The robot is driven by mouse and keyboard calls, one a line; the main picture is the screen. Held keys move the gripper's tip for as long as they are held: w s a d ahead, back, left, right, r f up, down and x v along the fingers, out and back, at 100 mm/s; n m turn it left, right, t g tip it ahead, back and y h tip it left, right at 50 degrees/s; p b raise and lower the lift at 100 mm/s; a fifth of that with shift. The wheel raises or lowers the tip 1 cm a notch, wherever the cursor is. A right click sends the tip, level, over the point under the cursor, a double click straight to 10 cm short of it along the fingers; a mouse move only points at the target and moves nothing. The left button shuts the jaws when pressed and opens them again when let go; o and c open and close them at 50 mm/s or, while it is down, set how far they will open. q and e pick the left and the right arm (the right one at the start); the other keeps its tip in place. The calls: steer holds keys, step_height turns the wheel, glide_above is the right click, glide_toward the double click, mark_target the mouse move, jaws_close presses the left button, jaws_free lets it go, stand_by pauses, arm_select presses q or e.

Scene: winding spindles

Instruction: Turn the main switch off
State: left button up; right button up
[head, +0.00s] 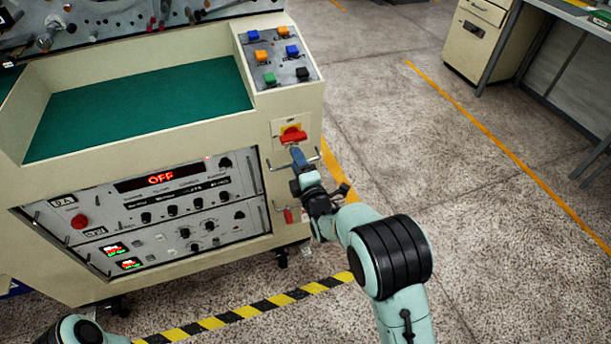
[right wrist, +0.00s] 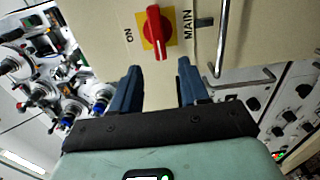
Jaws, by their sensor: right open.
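The main switch is a red rotary knob (head: 292,135) on a yellow plate, set in the front of the cream machine cabinet. In the right wrist view the red knob (right wrist: 156,32) has its handle upright in the picture, with "ON" printed to its left and "MAIN" to its right. My right gripper (head: 298,158) is just below the knob in the head view. Its two blue fingers (right wrist: 159,82) are open with nothing between them, and the knob lies beyond their tips, apart from them. My left gripper is out of view.
The red display (head: 161,179) on the front panel (head: 135,215) reads "OFF". Metal handles stick out near the switch. A button panel (head: 280,55) is above it. A black-and-yellow floor stripe (head: 243,312) runs in front of the cabinet.

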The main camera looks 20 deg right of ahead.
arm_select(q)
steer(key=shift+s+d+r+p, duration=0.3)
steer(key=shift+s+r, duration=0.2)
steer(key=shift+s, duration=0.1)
arm_select(e)
steer(key=s, duration=0.6)
steer(key=shift+s+d+f, duration=0.1)
